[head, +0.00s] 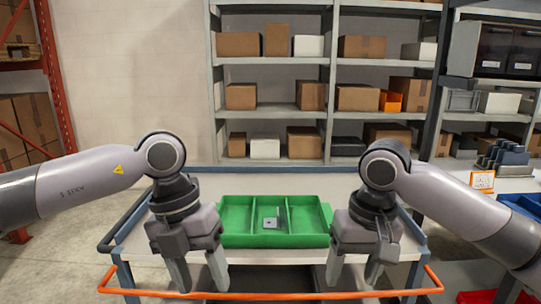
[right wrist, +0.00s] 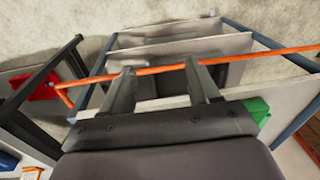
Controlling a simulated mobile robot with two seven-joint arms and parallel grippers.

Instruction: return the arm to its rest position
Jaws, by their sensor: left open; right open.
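My left gripper (head: 201,281) hangs down at the left of the green bin in the head view, with its two fingers apart and nothing between them. My right gripper (head: 354,274) hangs down at the right of the bin, also open and empty. In the right wrist view the right gripper's fingers (right wrist: 157,82) are spread, with the cart's orange rail behind them. The green divided bin (head: 237,239) lies on the cart top (head: 318,182) between the grippers. A small grey item (head: 270,223) sits in its middle compartment.
The cart's orange rail (head: 270,296) runs along its near edge. Shelves with boxes (head: 303,93) stand behind the cart. At the right are a table with a dark rack (head: 503,155) and a blue bin (head: 524,203). A red bin (right wrist: 34,85) shows in the right wrist view.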

